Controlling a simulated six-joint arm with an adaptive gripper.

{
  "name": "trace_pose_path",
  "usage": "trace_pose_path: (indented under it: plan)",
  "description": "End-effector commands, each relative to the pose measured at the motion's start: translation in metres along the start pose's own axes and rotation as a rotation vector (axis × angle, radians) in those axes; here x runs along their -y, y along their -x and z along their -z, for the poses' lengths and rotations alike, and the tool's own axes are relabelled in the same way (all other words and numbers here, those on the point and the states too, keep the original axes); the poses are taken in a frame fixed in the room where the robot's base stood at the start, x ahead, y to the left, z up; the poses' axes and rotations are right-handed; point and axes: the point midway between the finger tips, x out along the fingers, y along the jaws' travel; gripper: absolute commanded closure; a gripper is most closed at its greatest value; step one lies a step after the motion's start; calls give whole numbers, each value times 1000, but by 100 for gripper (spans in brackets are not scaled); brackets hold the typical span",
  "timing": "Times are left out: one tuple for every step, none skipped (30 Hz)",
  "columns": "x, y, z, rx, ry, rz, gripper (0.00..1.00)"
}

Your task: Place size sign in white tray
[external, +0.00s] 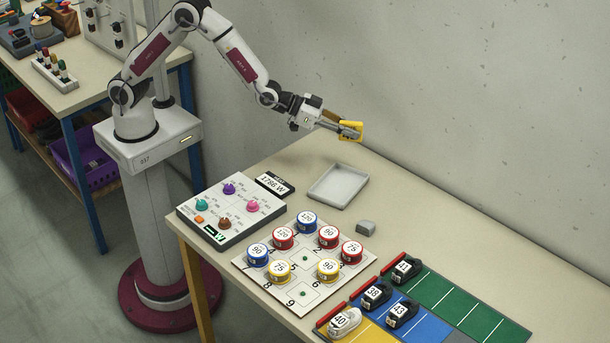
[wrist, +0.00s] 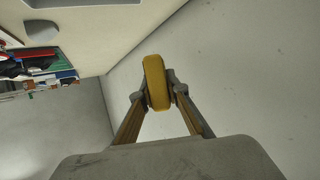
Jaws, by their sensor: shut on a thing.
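My gripper (external: 351,130) is shut on a yellow piece (wrist: 156,82), held between both fingertips. The piece looks thick with rounded ends in the wrist view, and it also shows at the fingertips in the external view (external: 356,126). I cannot read any number on it, so I cannot tell for sure that it is the size sign. The white tray (external: 315,195) lies flat on the table, empty, with a low rim. My gripper is up in the air above and slightly right of the tray in the external view, clear of it.
A grey block (external: 366,228) sits right of the tray. A control panel (external: 232,232) and a wattage display (external: 275,184) are left of it. A board (external: 305,307) with several numbered discs and colored lanes (external: 480,325) with numbered shoes lie in front. The wall (external: 450,100) is behind.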

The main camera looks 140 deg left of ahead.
Motion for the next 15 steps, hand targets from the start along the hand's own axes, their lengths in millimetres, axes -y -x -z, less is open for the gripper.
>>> trace_pose_path:
  plan:
    - [-5, 0, -1, 0, -9, -18, 100]
    - [-8, 0, -2, 0, -13, -29, 100]
    - [-12, 0, -4, 0, -19, -44, 100]
    - [-15, 1, -4, 0, -25, -56, 100]
    - [-18, 1, -5, 1, -30, -68, 100]
    - [-22, 1, -7, 0, -37, -84, 100]
    - [-25, 2, -8, 0, -40, -95, 100]
    - [-28, 2, -10, 0, -46, -107, 100]
    - [-32, 2, -12, 0, -52, -124, 100]
    - [-36, 3, -13, 0, -58, -136, 100]
    - [-39, 3, -15, 0, -62, -148, 100]
    - [-43, 4, -17, 1, -69, -164, 100]
    - [-46, 5, -19, 1, -73, -175, 100]
    - [-49, 5, -21, 1, -78, -186, 100]
    - [-52, 6, -23, 1, -83, -198, 100]
